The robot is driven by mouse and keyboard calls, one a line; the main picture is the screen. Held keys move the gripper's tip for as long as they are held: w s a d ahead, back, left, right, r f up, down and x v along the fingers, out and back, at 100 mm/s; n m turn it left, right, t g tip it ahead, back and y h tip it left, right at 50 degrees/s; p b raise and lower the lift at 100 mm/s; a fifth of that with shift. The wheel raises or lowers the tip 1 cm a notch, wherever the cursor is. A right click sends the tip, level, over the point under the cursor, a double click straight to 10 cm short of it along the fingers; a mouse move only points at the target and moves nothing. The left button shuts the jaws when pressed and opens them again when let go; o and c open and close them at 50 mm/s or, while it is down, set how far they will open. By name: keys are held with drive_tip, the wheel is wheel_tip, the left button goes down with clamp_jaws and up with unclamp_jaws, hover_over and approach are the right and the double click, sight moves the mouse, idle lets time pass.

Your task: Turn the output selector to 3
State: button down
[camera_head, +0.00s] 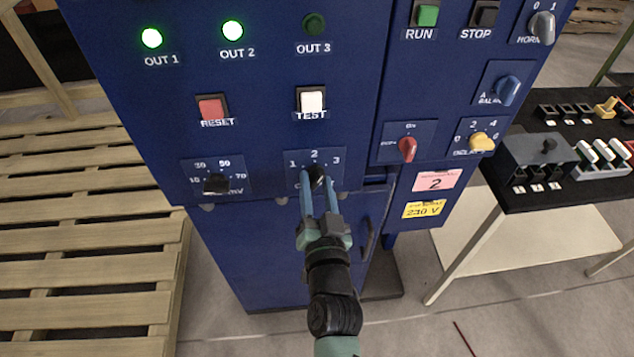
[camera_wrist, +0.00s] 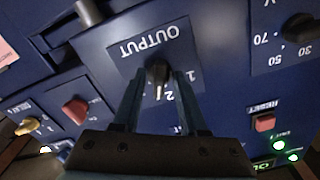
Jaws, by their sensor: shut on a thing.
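The output selector is a black knob (camera_head: 316,174) on the blue cabinet's front, with 1, 2 and 3 marked around it. In the wrist view the knob (camera_wrist: 158,70) appears upside down below the OUTPUT label. Its pale pointer line points near the 2, slightly away from the 1; the 3 is hidden behind a finger there. My gripper (camera_head: 318,188) is shut on the knob, one finger on each side. Lamps OUT 1 (camera_head: 151,38) and OUT 2 (camera_head: 232,30) glow green; lamp OUT 3 (camera_head: 313,23) is dark.
A mV knob (camera_head: 216,183) sits left of the selector. Red RESET (camera_head: 212,107) and white TEST (camera_head: 312,100) buttons are above. A red switch (camera_head: 407,149) and yellow delay knob (camera_head: 481,141) are to the right. A cabinet handle (camera_head: 369,240) lies below right.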

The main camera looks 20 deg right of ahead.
drive_tip(key=m+p, duration=0.1)
drive_tip(key=m, duration=0.5)
drive_tip(key=shift+a+m, duration=0.1)
drive_tip(key=shift+m, duration=0.3)
idle(0.4)
drive_tip(key=c, duration=0.8)
unclamp_jaws()
drive_tip(key=b+v, duration=0.2)
drive_tip(key=v, duration=1.1)
drive_tip(key=shift+r, duration=0.1)
